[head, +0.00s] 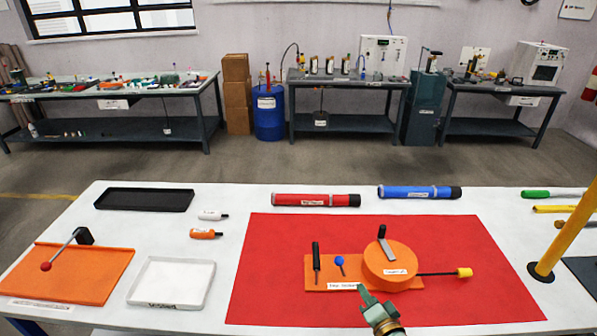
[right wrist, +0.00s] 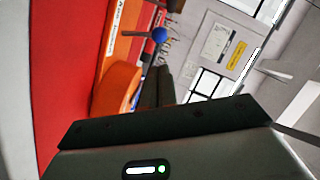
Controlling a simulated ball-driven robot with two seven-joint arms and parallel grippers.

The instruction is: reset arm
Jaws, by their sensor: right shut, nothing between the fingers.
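My right gripper (head: 364,290) is at the front middle of the table, over the red mat (head: 270,260). It is shut with nothing in it, just in front of the orange pump fixture (head: 325,268). In the right wrist view the dark fingers (right wrist: 158,85) point past the orange drum and a blue knob (right wrist: 160,35). The fixture has a round orange drum (head: 390,262) with a grey lever on top, a black upright handle (head: 316,262), a blue ball knob (head: 339,261) and a black rod with a yellow end (head: 464,272). My left gripper is not in view.
A red tube (head: 315,200) and a blue tube (head: 418,192) lie behind the mat. A black tray (head: 145,199), a white tray (head: 134,290) and an orange board (head: 65,285) are on the left. A yellow post (head: 562,240) stands at the right.

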